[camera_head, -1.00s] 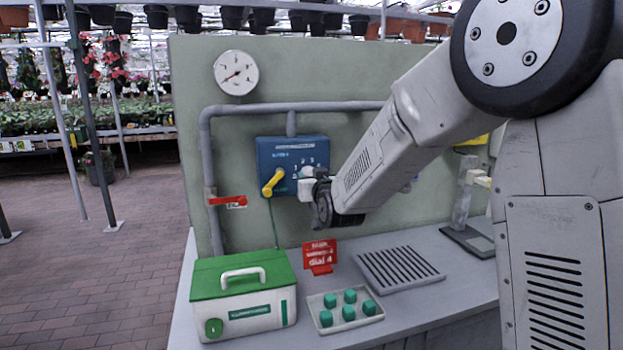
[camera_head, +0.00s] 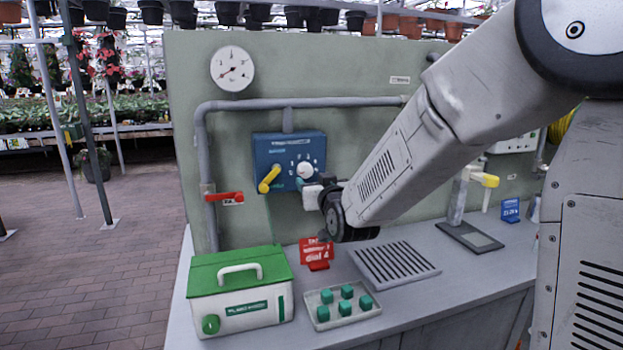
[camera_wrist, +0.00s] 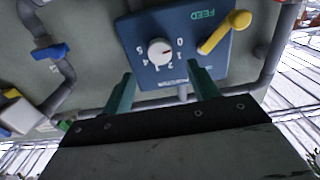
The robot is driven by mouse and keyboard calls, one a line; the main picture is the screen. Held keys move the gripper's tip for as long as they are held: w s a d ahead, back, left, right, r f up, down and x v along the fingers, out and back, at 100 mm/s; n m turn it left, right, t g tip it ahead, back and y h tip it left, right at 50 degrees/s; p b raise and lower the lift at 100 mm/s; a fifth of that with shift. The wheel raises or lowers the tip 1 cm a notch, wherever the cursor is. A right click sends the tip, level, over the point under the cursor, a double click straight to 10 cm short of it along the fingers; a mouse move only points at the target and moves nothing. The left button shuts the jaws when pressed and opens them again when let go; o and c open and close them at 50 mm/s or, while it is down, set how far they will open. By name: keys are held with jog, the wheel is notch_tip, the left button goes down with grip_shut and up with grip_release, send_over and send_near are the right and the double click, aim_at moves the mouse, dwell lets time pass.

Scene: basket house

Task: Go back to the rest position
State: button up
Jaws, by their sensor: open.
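My gripper (camera_wrist: 162,92) shows in the wrist view with its two green fingers spread apart and nothing between them. In the head view my gripper (camera_head: 305,187) is just in front of the lower right part of the blue dial box (camera_head: 262,150), which is fixed to the green panel. The white round dial (camera_wrist: 160,52) on the box lies ahead of the fingertips and looks clear of them. The yellow lever (camera_head: 268,180) is on the left of the box, tilted; it also shows in the wrist view (camera_wrist: 225,32).
Below on the grey bench are a green-lidded box (camera_head: 240,290), a tray (camera_head: 325,320) with several green cubes, a red sign (camera_head: 316,252) and a slotted drain plate (camera_head: 395,264). A grey pipe (camera_head: 350,102) with a red valve handle (camera_head: 225,198) runs along the panel. A tap stand (camera_head: 457,200) is farther right.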

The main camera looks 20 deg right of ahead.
jog(key=shift+s, duration=0.35)
jog(key=s+f+g, duration=0.9)
jog(key=s+f, duration=0.1)
jog(key=f, duration=0.2)
jog(key=s+d+r+g, duration=0.1)
jog(key=s+r+g, duration=0.1)
jog(key=s, duration=0.8)
jog(key=s+d+r+g, duration=0.1)
jog(key=s+r+g, duration=0.1)
jog(key=s, duration=0.8)
jog(key=s+d+r+g, duration=0.1)
jog(key=s+r+g, duration=0.1)
jog(key=s, duration=0.9)
jog(key=shift+r+g, duration=0.3)
jog(key=shift+g, duration=0.5)
jog(key=shift+d, duration=0.1)
